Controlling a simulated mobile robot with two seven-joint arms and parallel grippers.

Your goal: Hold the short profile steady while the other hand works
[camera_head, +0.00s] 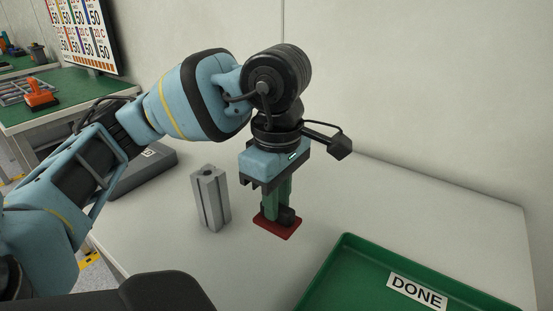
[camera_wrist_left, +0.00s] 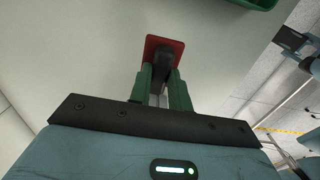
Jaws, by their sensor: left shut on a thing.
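The short grey profile (camera_head: 210,200) stands upright on the white table in the head view, to the left of my left gripper and apart from it. My left gripper (camera_head: 279,212) points down with its green fingers shut on a black part (camera_head: 289,215) that has a flat red plate (camera_head: 281,229) at its lower end. The red plate is at or just above the table top; I cannot tell which. The wrist view shows the same black part (camera_wrist_left: 161,68) between the fingertips and the red plate (camera_wrist_left: 165,42) beyond it. My right gripper is not in view.
A green tray (camera_head: 346,262) labelled DONE lies at the front right of the table (camera_head: 400,205). A dark grey box (camera_head: 143,176) lies at the left behind my arm. A green bench (camera_head: 60,100) and a screen stand further back. The table right of the gripper is clear.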

